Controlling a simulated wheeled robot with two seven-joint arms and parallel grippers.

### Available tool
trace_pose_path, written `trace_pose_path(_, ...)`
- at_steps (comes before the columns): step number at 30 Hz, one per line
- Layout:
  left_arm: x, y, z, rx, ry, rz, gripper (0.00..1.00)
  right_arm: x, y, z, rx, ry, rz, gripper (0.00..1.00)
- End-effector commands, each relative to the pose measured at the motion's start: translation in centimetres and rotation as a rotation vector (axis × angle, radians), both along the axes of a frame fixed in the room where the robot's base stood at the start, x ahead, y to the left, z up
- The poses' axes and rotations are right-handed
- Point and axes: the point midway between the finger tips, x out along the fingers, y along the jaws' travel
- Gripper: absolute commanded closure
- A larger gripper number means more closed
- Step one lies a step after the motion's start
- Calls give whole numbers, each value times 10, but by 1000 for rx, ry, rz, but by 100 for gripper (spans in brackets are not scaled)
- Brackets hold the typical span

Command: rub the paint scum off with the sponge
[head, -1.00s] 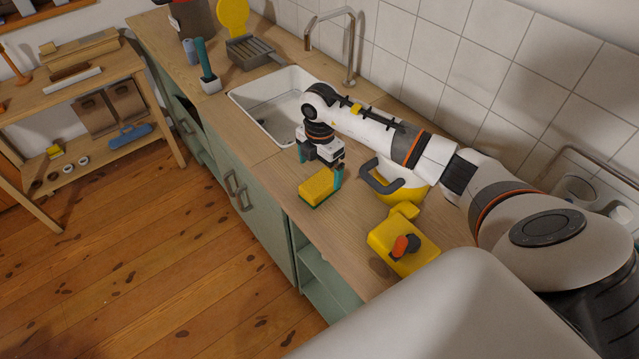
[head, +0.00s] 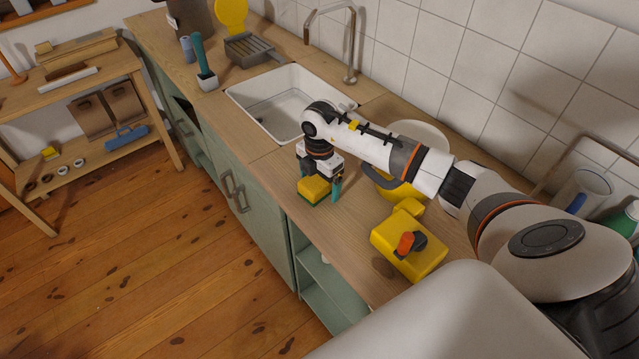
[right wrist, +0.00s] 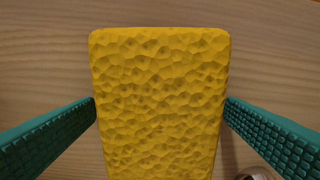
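The sponge (head: 313,189), yellow with a green underside, is at the front part of the wooden counter, below my right gripper (head: 322,182). In the right wrist view the sponge (right wrist: 160,105) fills the middle between the two teal fingers of my right gripper (right wrist: 160,108). The fingers reach its left and right edges. Their tips are hidden there, so I cannot tell whether they press on it or stand just beside it. A dark brown stain (head: 383,268) marks the counter near the yellow box. My left gripper is not in view.
A yellow box with an orange knob (head: 405,248) stands on the counter to the right. A yellow pot (head: 400,190) is behind my right gripper. The white sink (head: 285,98) lies beyond. Bare counter separates the sponge from the box.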

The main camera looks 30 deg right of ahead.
Motion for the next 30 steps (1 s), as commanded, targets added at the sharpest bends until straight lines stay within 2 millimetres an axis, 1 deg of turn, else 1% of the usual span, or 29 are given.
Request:
trace_pose_path(1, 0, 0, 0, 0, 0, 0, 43, 0, 0, 0, 0, 0, 0, 16)
trace_pose_path(2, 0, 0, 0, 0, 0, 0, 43, 0, 0, 0, 0, 0, 0, 21)
trace_pose_path(3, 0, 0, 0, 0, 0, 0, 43, 0, 0, 0, 0, 0, 0, 28)
trace_pose_path(10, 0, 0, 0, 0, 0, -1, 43, 0, 0, 0, 0, 0, 0, 65)
trace_pose_path(14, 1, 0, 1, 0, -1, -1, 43, 0, 0, 1, 0, 0, 0, 66)
trace_pose_path(17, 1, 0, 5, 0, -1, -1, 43, 0, 0, 6, 0, -1, 0, 66)
trace_pose_path(30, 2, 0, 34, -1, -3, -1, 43, 0, 0, 42, 0, -1, 1, 66)
